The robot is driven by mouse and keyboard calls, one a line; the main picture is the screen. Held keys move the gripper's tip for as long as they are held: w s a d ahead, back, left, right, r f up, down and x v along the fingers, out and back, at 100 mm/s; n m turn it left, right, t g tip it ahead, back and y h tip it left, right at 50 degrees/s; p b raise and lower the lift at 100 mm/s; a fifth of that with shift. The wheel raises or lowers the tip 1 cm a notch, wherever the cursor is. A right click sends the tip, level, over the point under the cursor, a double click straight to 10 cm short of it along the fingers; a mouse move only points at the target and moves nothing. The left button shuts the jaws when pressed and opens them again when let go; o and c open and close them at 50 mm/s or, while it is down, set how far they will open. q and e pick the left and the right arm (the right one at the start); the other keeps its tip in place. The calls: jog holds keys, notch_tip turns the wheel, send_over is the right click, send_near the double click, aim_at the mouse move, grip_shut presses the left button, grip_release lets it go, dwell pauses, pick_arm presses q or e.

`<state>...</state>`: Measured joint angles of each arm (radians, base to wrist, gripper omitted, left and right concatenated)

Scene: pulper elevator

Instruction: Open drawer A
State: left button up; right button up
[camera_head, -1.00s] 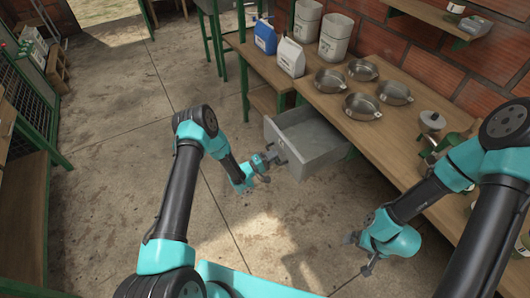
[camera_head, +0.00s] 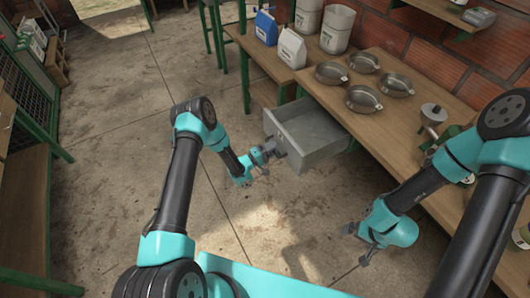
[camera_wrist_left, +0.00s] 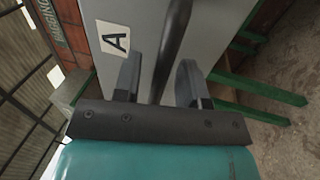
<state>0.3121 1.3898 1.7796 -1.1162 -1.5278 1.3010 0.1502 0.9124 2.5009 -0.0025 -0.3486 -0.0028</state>
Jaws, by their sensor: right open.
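The grey drawer marked A (camera_head: 318,158) stands pulled out from under the wooden counter, and its empty inside shows. My left gripper (camera_head: 264,156) is at the drawer's front. In the left wrist view, the label A (camera_wrist_left: 113,38) is on the grey front, and the dark handle bar (camera_wrist_left: 172,40) passes between the two fingers of my left gripper (camera_wrist_left: 160,85). The fingers are apart, and I cannot tell whether both press on the bar. My right gripper (camera_head: 356,245) is open and empty, low in front of the counter.
The concrete floor (camera_head: 120,120) left of the drawer is clear.

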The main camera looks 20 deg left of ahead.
pick_arm(q)
jog(key=v, duration=1.7)
jog(key=shift+f, duration=0.15)
jog(key=shift+a, duration=0.15)
jog(key=s+d+r+m+g+y, duration=0.3)
jog(key=s+g+y, duration=0.2)
jog(key=s, duration=0.4)
jog(key=s+d+r+m+g+y, duration=0.3)
jog(key=s+m+g+y, duration=0.1)
jog(key=s+g, duration=0.4)
jog(key=shift+s+y, duration=0.7)
jog(key=shift+s, duration=0.55)
jog(key=shift+r, duration=0.15)
